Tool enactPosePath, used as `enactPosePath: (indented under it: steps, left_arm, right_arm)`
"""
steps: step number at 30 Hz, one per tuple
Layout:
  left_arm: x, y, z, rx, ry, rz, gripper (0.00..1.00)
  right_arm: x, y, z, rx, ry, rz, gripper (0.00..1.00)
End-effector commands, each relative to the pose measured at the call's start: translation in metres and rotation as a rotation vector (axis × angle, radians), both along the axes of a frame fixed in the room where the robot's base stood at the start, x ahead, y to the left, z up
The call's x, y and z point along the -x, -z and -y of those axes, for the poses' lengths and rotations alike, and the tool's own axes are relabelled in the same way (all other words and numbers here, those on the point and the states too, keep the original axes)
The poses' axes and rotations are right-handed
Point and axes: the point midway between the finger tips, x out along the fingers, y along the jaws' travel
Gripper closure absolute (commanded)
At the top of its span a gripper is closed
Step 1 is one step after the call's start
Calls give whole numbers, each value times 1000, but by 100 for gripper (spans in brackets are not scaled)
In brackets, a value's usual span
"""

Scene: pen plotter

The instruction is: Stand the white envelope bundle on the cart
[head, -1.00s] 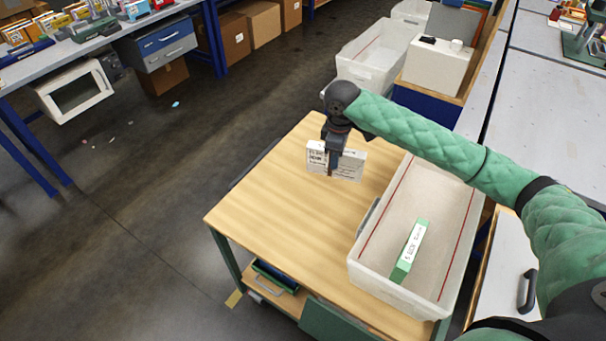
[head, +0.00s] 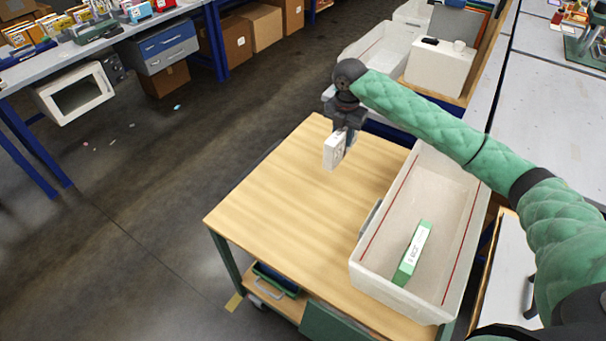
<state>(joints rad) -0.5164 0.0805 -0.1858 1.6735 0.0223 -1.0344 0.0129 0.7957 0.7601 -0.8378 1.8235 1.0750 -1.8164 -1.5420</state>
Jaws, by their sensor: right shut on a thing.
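The white envelope bundle (head: 333,152) is in the jaws of my right gripper (head: 345,142), over the far part of the wooden cart top (head: 280,195). The bundle is upright with a narrow face turned towards me. I cannot tell whether its lower edge touches the cart top. The gripper reaches down from above and is shut on the bundle, hiding part of it. My left gripper is not in view.
A white tote (head: 370,240) with red lines stands on the cart's right side, with a green and white bundle (head: 412,254) inside. The cart top left of the tote is clear. Another white bin (head: 377,50) and a white box (head: 437,68) stand behind the cart.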

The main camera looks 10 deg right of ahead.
Motion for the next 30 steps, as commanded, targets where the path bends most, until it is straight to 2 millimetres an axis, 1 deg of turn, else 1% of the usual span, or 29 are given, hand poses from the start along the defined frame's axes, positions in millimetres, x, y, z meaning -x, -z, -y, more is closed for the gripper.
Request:
enactPosePath:
  steps: [2,3,6,15,18,21,24,30]
  left_arm:
    - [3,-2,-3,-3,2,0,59]
    - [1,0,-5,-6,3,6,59]
    - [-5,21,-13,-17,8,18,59]
    - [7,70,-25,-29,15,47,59]
    - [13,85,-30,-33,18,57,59]
    - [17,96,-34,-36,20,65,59]
    - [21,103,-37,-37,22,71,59]
    - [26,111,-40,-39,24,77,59]
  right_arm:
    - [-2,1,-4,-1,-14,0,98]
    - [-3,3,-9,-2,-17,-1,98]
    - [-8,11,-24,-2,-18,-2,98]
    - [-26,44,-77,-3,-16,-3,98]
    - [-32,54,-93,-2,-15,-2,98]
    - [-37,63,-105,-1,-15,-1,98]
    - [-39,69,-111,-1,-14,-1,98]
    - [-38,79,-110,0,-13,-1,98]
